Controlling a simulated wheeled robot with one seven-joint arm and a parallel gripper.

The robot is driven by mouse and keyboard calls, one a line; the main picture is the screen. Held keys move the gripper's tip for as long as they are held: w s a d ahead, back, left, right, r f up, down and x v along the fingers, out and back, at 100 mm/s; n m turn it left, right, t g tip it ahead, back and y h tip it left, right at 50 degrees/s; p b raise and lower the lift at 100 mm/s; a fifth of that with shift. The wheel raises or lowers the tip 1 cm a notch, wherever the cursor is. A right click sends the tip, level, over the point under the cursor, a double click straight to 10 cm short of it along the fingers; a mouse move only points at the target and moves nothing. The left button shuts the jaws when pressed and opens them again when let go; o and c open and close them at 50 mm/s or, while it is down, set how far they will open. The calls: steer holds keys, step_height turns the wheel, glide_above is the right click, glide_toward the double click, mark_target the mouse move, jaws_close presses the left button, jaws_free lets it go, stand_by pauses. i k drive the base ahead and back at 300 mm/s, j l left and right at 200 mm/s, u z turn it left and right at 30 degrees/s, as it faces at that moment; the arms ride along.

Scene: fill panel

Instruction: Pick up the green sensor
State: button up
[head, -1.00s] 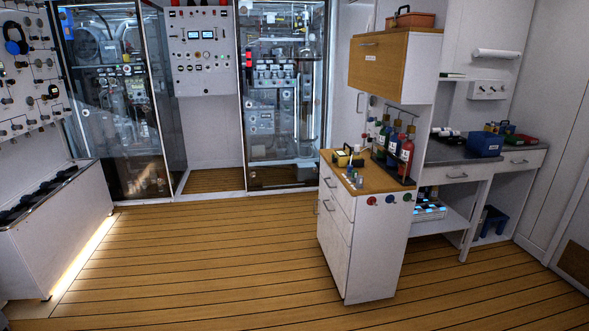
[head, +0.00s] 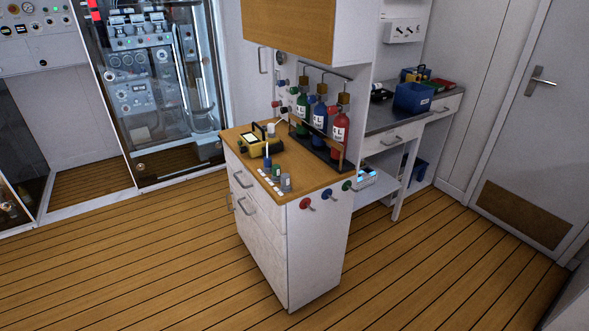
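A small green item (head: 276,171), which looks like the green sensor, stands upright near the front edge of the wooden top of a white drawer cabinet (head: 245,142). A small blue one (head: 267,163) stands just behind it and a grey one (head: 286,183) just in front of it. Small white labels (head: 270,183) lie along the edge beside them. My gripper is not in view.
A yellow device (head: 258,143) and a rack with green, blue and red bottles (head: 319,117) share the cabinet top. Colored knobs (head: 326,194) stick out from the cabinet side. A wooden wall cupboard (head: 290,28) hangs above. The plank floor (head: 190,260) in front is clear.

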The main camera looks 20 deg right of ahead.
mark_target(275, 168)
steer(key=i+j+z, duration=0.1)
steer(key=i+j, duration=0.15)
steer(key=i+j+z, duration=0.1)
steer(key=i+j, duration=0.2)
steer(key=j, duration=0.15)
steer(key=i+j+z, duration=0.1)
steer(key=i+j, duration=0.15)
steer(key=j, duration=0.15)
steer(key=i+j+z, duration=0.1)
steer(key=j, duration=0.3)
steer(key=i+j+z, duration=0.1)
steer(key=i+j, duration=0.25)
steer(key=i+j+z, duration=0.1)
steer(key=j, duration=0.4)
steer(key=i+j+z, duration=0.1)
steer(key=i+j, duration=0.2)
steer(key=j, duration=0.15)
steer(key=i+j, duration=0.15)
steer(key=j, duration=0.3)
steer(key=z, duration=0.05)
